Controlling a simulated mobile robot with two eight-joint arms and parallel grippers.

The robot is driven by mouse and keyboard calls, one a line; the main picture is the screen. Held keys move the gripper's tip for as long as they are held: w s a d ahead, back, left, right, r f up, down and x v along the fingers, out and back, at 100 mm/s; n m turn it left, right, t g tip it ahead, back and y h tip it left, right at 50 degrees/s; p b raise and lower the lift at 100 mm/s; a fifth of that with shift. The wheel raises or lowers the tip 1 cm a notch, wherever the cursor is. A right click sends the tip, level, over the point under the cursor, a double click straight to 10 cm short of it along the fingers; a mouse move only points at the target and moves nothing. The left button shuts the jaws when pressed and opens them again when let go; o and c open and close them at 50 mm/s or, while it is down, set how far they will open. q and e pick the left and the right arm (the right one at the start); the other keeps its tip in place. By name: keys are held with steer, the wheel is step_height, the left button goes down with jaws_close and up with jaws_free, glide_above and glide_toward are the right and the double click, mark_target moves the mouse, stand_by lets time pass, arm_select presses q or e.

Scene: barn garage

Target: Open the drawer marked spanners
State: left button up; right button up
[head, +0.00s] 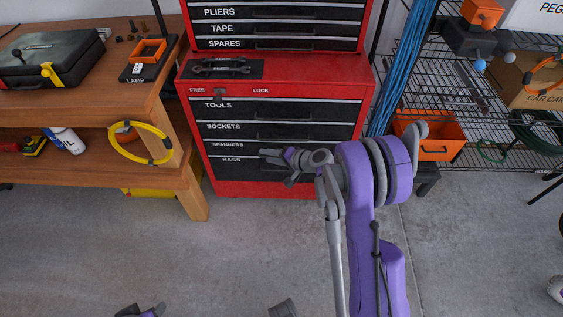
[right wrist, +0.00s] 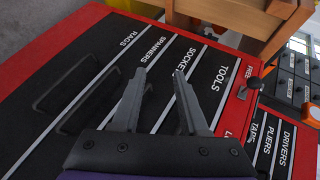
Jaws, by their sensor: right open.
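The spanners drawer (head: 228,146) is a black front in the red tool chest (head: 300,72), between the sockets drawer (head: 228,127) and the rags drawer (head: 232,160). It looks shut, and my right gripper hides part of its front. My right gripper (head: 283,156) is in front of it; in the right wrist view its two fingers (right wrist: 160,78) are apart and empty, beside the spanners label (right wrist: 152,50). I cannot tell whether they touch the chest.
A small lever (head: 218,94) sits between the words FREE and LOCK, nearer FREE. A wooden workbench (head: 190,190) stands close on the left. A wire shelf (head: 478,85) with an orange bin (head: 436,153) is on the right. The concrete floor in front is clear.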

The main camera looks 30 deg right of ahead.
steer(key=d+f+m+t+h+b, duration=0.1)
steer(key=d+f+m+t+b, duration=0.4)
steer(key=d+f, duration=1)
arm_select(q)
step_height(320, 180, down, 6)
steer(key=shift+s+r+p, duration=0.1)
steer(key=shift+r+p, duration=0.1)
steer(key=shift+p, duration=0.25)
arm_select(e)
steer(key=shift+m, duration=0.5)
steer(key=w+a+f, duration=0.1)
steer(key=w, duration=0.2)
steer(key=w+a+f, duration=0.1)
steer(key=w+a, duration=0.1)
steer(key=w, duration=0.1)
steer(key=w+a+f, duration=0.1)
steer(key=w, duration=0.2)
steer(key=shift+w+a, duration=0.25)
steer(key=shift+a, duration=0.05)
jaws_close()
